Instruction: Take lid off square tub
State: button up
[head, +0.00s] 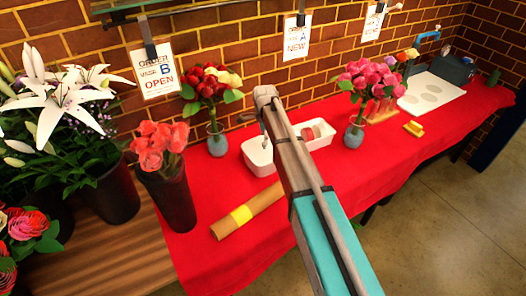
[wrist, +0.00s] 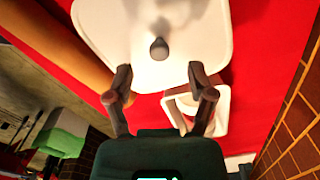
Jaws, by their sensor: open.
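The square tub (head: 257,166) is white and stands on the red cloth in the middle of the head view, partly behind my arm. Its white lid (wrist: 110,25) fills the top of the wrist view, with a grey round knob (wrist: 158,48) at its middle. My gripper (wrist: 160,74) is open and empty over the lid's near edge. Its two fingers are spread to either side, with the knob ahead of the gap between them. I cannot tell the height above the lid.
A second white tub (head: 319,134) with something pinkish inside stands close on the right. A brown paper roll (head: 262,203) lies in front. Vases of red roses (head: 216,142) and pink flowers (head: 354,135) stand near. A dark bucket (head: 168,198) is left. The brick wall is behind.

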aim_at(264, 147)
jog(key=shift+s+f+b, duration=0.1)
jog(key=shift+f+b, duration=1.55)
jog(key=shift+f, duration=0.35)
grip_shut()
